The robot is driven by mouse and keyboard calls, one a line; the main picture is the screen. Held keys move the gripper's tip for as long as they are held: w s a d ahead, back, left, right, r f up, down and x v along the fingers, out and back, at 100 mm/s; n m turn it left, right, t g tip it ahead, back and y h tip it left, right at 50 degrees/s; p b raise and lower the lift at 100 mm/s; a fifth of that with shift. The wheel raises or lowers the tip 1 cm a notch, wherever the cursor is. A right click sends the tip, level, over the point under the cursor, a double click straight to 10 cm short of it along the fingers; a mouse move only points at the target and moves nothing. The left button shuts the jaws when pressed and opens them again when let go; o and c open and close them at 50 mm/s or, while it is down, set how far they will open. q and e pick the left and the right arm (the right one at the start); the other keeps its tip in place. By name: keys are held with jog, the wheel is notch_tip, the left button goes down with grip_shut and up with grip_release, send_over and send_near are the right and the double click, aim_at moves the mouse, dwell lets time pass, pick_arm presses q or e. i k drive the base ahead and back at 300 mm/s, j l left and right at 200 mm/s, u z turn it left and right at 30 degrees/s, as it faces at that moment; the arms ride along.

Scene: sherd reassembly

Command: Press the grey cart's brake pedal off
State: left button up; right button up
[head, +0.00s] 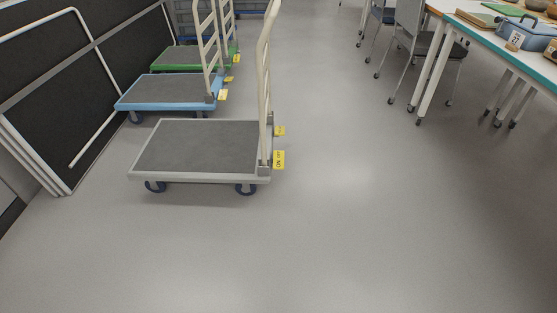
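The grey cart (200,148) stands nearest on the floor, left of centre in the head view. It has a flat dark grey deck with a light grey rim, dark blue casters and a cream push handle (264,90) upright at its right end. Two yellow tags show at the foot of the handle: a nearer one (279,160) with dark lettering and a farther one (280,131). They look like pedals, but I cannot tell whether either is up or down. Neither of my grippers shows in the view.
A blue cart (165,91) and a green cart (185,57) stand behind the grey one. Dark panels (70,75) lean at the left. Tables (480,35) with a blue box (528,35) and grey chairs (407,35) stand at the right. The floor (350,200) in front and right is clear.

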aim_at(278, 159)
jog(key=i+l, duration=0.2)
jog(key=i, duration=0.25)
jog(key=i+l, duration=0.2)
jog(key=i, duration=0.3)
jog(key=i+l, duration=0.2)
jog(key=i, duration=0.25)
jog(key=i+l, duration=0.2)
jog(key=i, duration=0.25)
jog(key=u, duration=0.05)
